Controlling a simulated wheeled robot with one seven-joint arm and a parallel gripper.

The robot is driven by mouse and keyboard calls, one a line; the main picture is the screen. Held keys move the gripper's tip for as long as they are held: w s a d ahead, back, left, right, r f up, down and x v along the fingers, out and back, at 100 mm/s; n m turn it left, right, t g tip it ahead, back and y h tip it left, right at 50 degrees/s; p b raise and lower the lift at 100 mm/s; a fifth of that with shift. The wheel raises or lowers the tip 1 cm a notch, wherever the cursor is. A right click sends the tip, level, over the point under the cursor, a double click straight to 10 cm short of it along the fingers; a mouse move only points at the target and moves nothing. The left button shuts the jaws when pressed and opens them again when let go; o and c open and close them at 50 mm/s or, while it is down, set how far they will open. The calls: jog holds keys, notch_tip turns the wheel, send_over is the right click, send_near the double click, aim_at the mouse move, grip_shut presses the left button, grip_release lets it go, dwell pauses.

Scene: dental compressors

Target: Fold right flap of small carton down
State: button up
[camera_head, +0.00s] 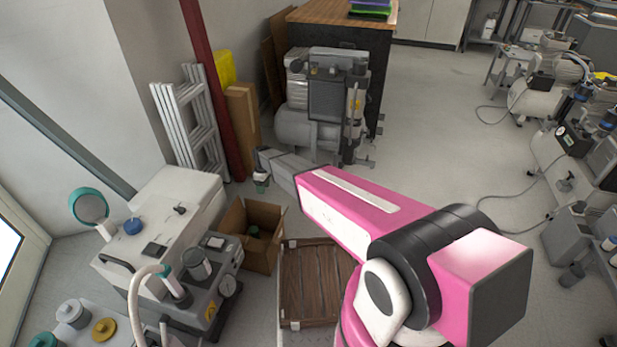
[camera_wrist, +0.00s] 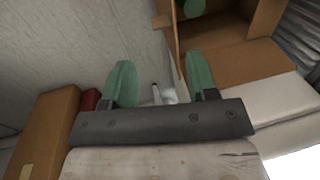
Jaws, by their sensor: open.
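The small open carton (camera_head: 260,255) stands on the floor in the head view, between the white machine and the wooden pallet. A dark green thing lies inside it. Part of the carton (camera_wrist: 235,68) also shows at the top right of the wrist view, with brown cardboard panels around its opening. I cannot tell clearly which panel is the right flap. My gripper (camera_wrist: 162,82) is open, with two green fingers apart and nothing between them. In the head view my gripper (camera_head: 261,184) hangs just behind the carton, apart from it as far as I can see.
A white machine (camera_head: 160,225) stands close at the carton's left. A wooden pallet (camera_head: 312,285) lies at its right. Behind are a red post (camera_head: 215,90), tan boards (camera_head: 243,125) and a grey compressor (camera_head: 315,125). The floor at centre right is clear.

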jog(key=s+d+r+m, duration=0.4)
jog(key=d+r, duration=0.3)
jog(key=d, duration=0.3)
jog(key=s+d+r+m+t, duration=0.1)
jog(key=s+d+r+m, duration=0.2)
jog(key=s+d+r, duration=0.3)
jog(key=d+r, duration=0.1)
jog(key=d, duration=0.3)
jog(key=shift+s+d+r+m, duration=0.2)
jog(key=shift+d+r+m, duration=0.15)
jog(key=shift+m, duration=0.05)
